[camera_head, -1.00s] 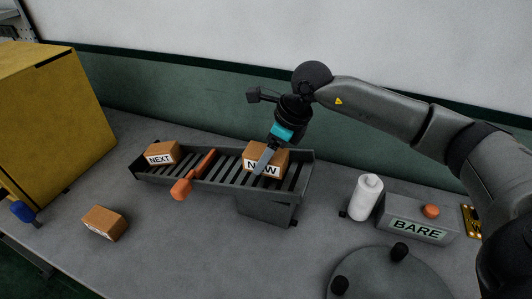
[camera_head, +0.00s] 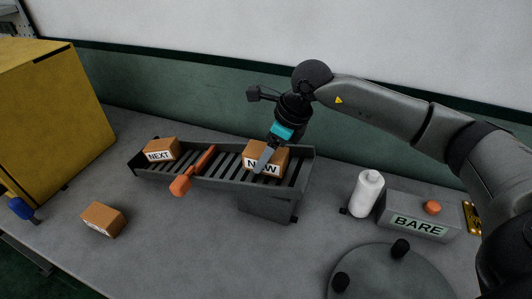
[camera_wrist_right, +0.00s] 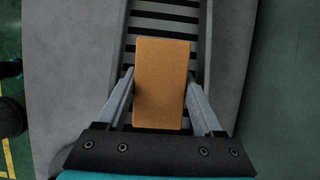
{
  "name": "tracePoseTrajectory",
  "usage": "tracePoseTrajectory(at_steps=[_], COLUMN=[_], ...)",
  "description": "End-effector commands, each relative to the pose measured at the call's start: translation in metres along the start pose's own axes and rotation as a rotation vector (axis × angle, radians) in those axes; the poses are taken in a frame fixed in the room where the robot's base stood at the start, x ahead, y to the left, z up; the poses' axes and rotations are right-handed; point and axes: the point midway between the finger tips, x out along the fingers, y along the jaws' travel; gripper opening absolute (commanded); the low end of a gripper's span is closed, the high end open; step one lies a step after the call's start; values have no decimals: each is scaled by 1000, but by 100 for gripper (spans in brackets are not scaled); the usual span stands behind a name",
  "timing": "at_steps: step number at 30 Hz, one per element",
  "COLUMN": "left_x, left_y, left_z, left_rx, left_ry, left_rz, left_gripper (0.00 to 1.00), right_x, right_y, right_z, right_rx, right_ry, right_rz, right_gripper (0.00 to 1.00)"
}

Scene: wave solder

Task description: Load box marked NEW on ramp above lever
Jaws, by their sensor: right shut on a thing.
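The grey slatted ramp (camera_head: 222,187) stands on the table, with an orange lever (camera_head: 180,186) across its middle. A brown box marked NEXT (camera_head: 161,150) sits on the ramp left of the lever. My right gripper (camera_head: 266,159) is shut on a brown box (camera_head: 281,157) on the ramp's right part. Its label shows N and W; a finger hides most of the middle letter. In the right wrist view, that box (camera_wrist_right: 161,82) lies between both fingers, above the slats. Another brown box (camera_head: 104,220) lies on the table at left, its label unreadable. My left gripper is out of view.
A yellow cabinet (camera_head: 50,120) with a blue knob (camera_head: 22,208) stands at left. Right of the ramp are a white bottle (camera_head: 367,194), a grey unit marked BARE (camera_head: 418,222) with an orange button, and a round grey plate (camera_head: 385,278). The table's front middle is clear.

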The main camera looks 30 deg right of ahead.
Motion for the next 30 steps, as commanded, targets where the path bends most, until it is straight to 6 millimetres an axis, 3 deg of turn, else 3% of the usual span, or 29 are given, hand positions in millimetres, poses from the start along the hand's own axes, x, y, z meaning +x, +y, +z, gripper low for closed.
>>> tracePoseTrajectory(at_steps=[5, 6, 13, 25, 30], left_x=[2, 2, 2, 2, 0], left_y=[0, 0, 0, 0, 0], left_z=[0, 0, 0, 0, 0], left_rx=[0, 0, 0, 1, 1], left_ry=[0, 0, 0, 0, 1], left_rz=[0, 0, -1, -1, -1], left_gripper=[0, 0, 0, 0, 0], right_x=[2, 1, 1, 2, -11], right_y=[0, 0, 0, 0, -1], right_z=[0, 0, 0, -1, -1], right_rx=[0, 0, 0, 0, 0], right_ry=[-3, -3, -3, 2, 1], right_rz=[-1, -1, -1, 1, -2], right_gripper=[0, 72, 98, 100, 100])
